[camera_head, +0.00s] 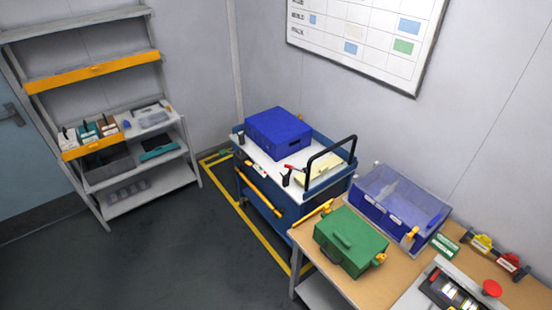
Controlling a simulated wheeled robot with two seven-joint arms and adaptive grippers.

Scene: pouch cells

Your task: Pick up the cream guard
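A small cream piece with a dark upright part (68,138) stands at the left end of a row on the shelf rack, beside a teal piece (88,132) and a brown piece (107,127). It is too small to tell its exact shape. A flat pale-yellow item (318,171) lies on the blue cart, partly behind the cart's black handle. I cannot tell for certain which of these is the cream guard. Neither of my grippers is in view.
The shelf rack (92,72) stands at left, with open floor before it. The blue cart (262,192) carries a blue box (278,133). The wooden table (392,278) holds a green case (350,241), a clear-lidded blue bin (399,196) and small coloured pieces.

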